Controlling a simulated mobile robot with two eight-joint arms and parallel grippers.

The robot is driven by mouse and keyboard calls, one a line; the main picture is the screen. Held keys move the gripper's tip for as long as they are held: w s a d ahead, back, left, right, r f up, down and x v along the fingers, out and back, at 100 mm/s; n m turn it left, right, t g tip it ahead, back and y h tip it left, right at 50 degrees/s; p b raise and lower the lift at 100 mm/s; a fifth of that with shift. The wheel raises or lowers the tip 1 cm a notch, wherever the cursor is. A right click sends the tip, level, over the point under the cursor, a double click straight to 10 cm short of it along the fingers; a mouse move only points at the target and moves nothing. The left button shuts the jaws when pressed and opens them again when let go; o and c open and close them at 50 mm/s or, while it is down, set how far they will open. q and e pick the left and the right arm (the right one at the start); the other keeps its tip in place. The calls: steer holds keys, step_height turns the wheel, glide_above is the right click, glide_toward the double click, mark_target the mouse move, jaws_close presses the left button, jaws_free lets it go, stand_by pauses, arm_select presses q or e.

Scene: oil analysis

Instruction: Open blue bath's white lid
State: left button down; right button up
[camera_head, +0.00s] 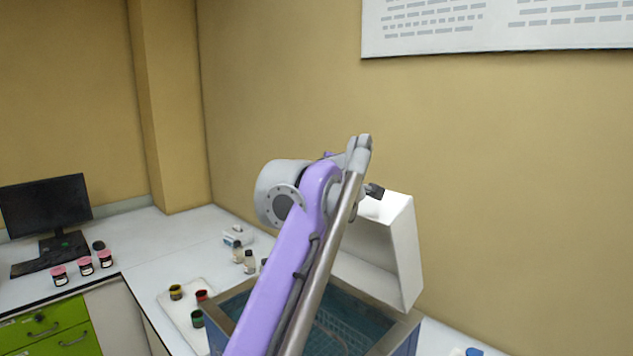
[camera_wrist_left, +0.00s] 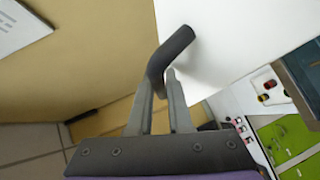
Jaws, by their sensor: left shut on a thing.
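The bath (camera_head: 409,341) has a metal rim and a blue body, with a dark blue basket-like inside in view. Its white lid (camera_head: 412,255) stands raised, tilted up at the back, and the bath is uncovered below it. The lid fills the upper middle of the left wrist view (camera_wrist_left: 225,40). My left gripper (camera_wrist_left: 162,84) is shut on the lid's dark bent handle (camera_wrist_left: 172,50). In the head view my purple arm crosses in front of the bath and hides part of it and most of the lid's left side. My right gripper is not in view.
A white tray (camera_head: 183,322) with small red, yellow and green-marked jars lies left of the bath. Small bottles (camera_head: 249,262) and a white device (camera_head: 237,236) stand behind. Pink-lidded jars (camera_head: 86,265) and a monitor (camera_head: 45,205) are at far left. A wall is behind.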

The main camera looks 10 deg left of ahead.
arm_select(q)
steer(key=shift+w+d+r+p, duration=0.25)
steer(key=shift+w+d, duration=0.4)
steer(key=shift+w, duration=0.25)
steer(key=shift+w+d+r+p, duration=0.1)
steer(key=shift+w+d+r, duration=0.15)
steer(key=shift+w+d, duration=0.55)
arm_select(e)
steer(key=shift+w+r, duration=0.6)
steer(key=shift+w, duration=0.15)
arm_select(q)
steer(key=shift+w+a, duration=0.1)
steer(key=shift+a, duration=0.1)
steer(key=c, duration=0.8)
jaws_free()
steer(key=shift+c, duration=0.2)
steer(key=shift+s+d, duration=0.1)
steer(key=shift+s, duration=0.4)
steer(key=b+v, duration=0.1)
steer(key=v, duration=0.8)
steer(key=shift+s+r+b, duration=0.15)
steer(key=shift+b, duration=0.2)
steer(key=shift+s+d+r, duration=0.1)
steer(key=shift+s+r, duration=0.05)
steer(key=shift+s, duration=0.15)
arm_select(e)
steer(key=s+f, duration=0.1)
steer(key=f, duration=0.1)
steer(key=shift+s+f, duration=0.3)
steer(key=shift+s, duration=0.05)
